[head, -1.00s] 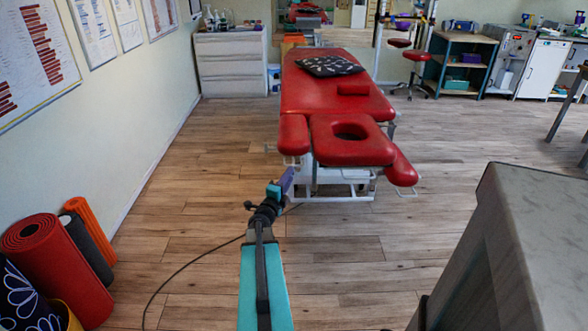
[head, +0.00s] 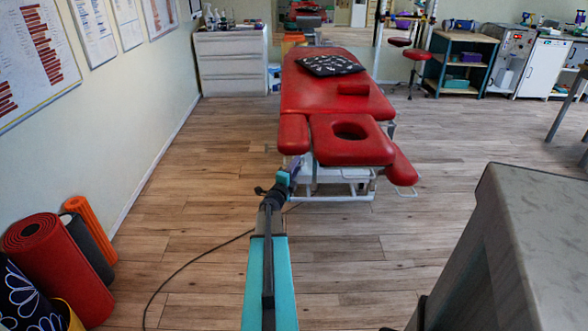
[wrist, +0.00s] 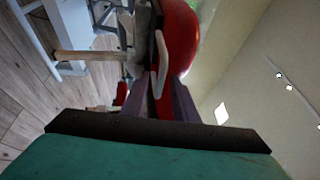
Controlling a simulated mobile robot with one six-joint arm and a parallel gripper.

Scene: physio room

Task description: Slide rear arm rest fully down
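The red treatment table stands ahead, with a red arm rest (head: 293,134) at its near left corner and another red arm rest (head: 402,168), hanging lower, at its near right corner. I cannot tell which one the task calls rear. My gripper (head: 292,172) is just below the left arm rest. In the wrist view, the dark fingers of my gripper (wrist: 163,105) are apart, with a red cushion (wrist: 181,35) and a pale flat metal piece (wrist: 161,62) beyond and between them. I cannot tell whether the fingers touch either.
The white table frame (head: 340,186) stands close to the right of my gripper. A grey block (head: 530,230) fills the right foreground. Rolled mats (head: 58,262) stand at the left wall, and a black cable (head: 195,260) lies on the floor. The floor left of the table is clear.

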